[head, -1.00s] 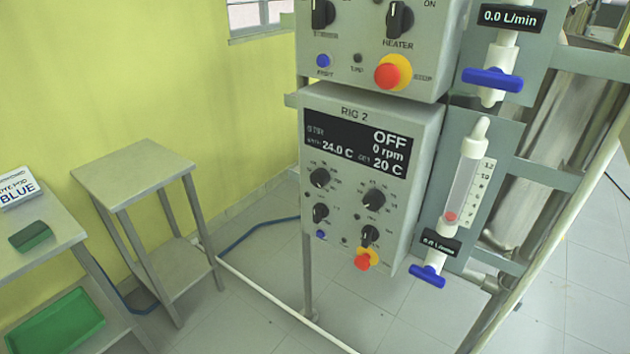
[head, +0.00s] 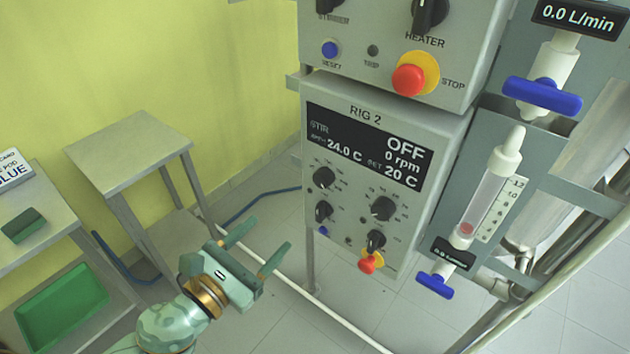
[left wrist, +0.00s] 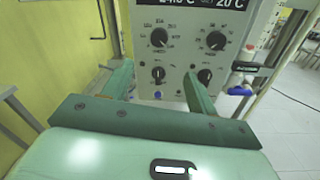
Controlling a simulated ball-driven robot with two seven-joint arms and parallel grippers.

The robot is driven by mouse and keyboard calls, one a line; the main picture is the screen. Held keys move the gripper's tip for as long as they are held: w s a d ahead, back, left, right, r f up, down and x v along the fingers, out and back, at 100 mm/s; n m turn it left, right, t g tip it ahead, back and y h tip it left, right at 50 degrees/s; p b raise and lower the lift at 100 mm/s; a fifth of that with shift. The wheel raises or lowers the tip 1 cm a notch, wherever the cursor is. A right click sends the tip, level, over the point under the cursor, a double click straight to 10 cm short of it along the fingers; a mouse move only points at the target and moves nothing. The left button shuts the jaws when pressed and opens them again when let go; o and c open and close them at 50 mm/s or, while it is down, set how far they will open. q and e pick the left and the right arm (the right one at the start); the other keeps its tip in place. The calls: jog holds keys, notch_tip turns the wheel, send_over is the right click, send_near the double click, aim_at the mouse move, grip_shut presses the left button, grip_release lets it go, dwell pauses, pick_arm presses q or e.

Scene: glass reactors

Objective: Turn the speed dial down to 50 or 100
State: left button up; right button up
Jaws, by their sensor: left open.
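The RIG 2 control box (head: 345,205) hangs on the frame in the head view. Its display (head: 367,150) reads OFF, 0 rpm, 24.0 C and SET 20 C. The upper left dial (head: 323,178) and upper right dial (head: 383,208) are black knobs with scales; they also show in the left wrist view as the left dial (left wrist: 159,38) and right dial (left wrist: 216,41). My left gripper (head: 262,248) is open and empty, below and left of the box, apart from the dials. My right gripper is out of view.
Two smaller switches, a blue button (head: 323,230) and a red stop button (head: 368,265) sit low on the box. Another control box (head: 390,50) is above. A flow tube (head: 490,195) with a blue valve stands right. A small table (head: 130,150) stands left.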

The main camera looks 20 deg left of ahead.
pick_arm(q)
jog(key=p, duration=0.1)
send_near(319, 182)
jog(key=x, duration=0.8)
jog(key=shift+w+d, duration=0.2)
jog(key=shift+w, duration=0.15)
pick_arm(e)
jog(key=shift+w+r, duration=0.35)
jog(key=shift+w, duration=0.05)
pick_arm(q)
jog(key=shift+c, duration=0.2)
jog(key=c, duration=0.9)
